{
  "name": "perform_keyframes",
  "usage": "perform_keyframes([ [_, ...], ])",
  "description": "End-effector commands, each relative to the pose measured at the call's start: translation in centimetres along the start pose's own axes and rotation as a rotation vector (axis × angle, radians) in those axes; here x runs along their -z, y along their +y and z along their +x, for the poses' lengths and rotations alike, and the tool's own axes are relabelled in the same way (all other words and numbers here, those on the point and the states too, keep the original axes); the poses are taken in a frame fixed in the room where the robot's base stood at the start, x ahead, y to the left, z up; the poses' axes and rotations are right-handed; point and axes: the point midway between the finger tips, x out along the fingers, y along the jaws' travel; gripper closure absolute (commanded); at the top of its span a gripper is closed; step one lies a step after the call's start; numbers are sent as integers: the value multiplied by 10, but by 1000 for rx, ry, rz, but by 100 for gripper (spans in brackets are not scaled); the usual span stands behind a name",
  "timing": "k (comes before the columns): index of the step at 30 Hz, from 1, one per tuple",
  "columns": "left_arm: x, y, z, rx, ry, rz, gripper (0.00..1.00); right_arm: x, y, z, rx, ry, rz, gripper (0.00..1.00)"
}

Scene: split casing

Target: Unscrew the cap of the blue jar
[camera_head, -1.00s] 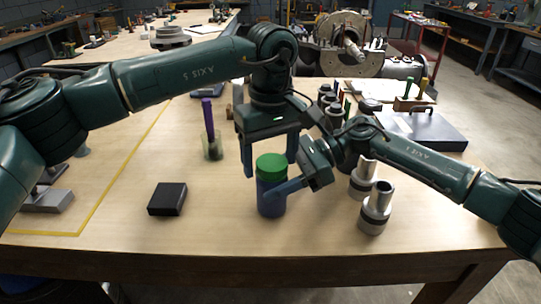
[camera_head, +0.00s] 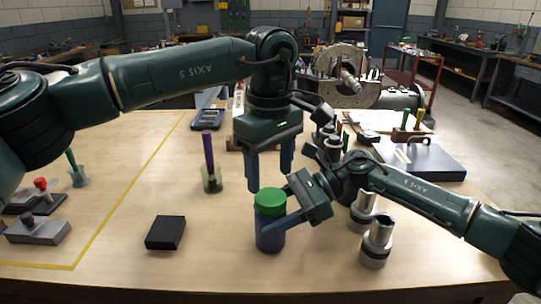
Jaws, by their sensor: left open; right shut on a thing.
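The blue jar (camera_head: 270,236) stands upright on the wooden table, with its green cap (camera_head: 270,202) on top. My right gripper (camera_head: 272,222) comes in from the right and is shut on the jar's body, below the cap; its far finger is partly hidden. My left gripper (camera_head: 269,185) points down above and slightly behind the cap. It is open, with its two fingers apart and nothing between them that I can make out. I cannot tell whether its fingertips touch the cap.
A black box (camera_head: 166,232) lies left of the jar. A glass with a purple stick (camera_head: 210,165) stands behind. Metal cylinders (camera_head: 376,243) stand close to the right, below my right arm. A grey case (camera_head: 423,160) lies farther right. The table front is clear.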

Motion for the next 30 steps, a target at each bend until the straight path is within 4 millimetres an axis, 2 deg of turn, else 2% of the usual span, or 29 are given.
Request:
perform_keyframes([
  [3, 0, -1, 20, 2, 0, 0, 39, 0, -1, -1, 3, 1, -1, 100],
  [9, 0, 0, 40, 0, -1, 0, 39, 0, -1, -1, 3, 1, -1, 100],
  [20, 0, 0, 44, -1, 0, 0, 40, 0, -1, -1, 3, 1, -1, 100],
  [30, 0, -1, 44, 2, 0, 1, 68, 0, -1, -1, 4, 1, 0, 100],
])
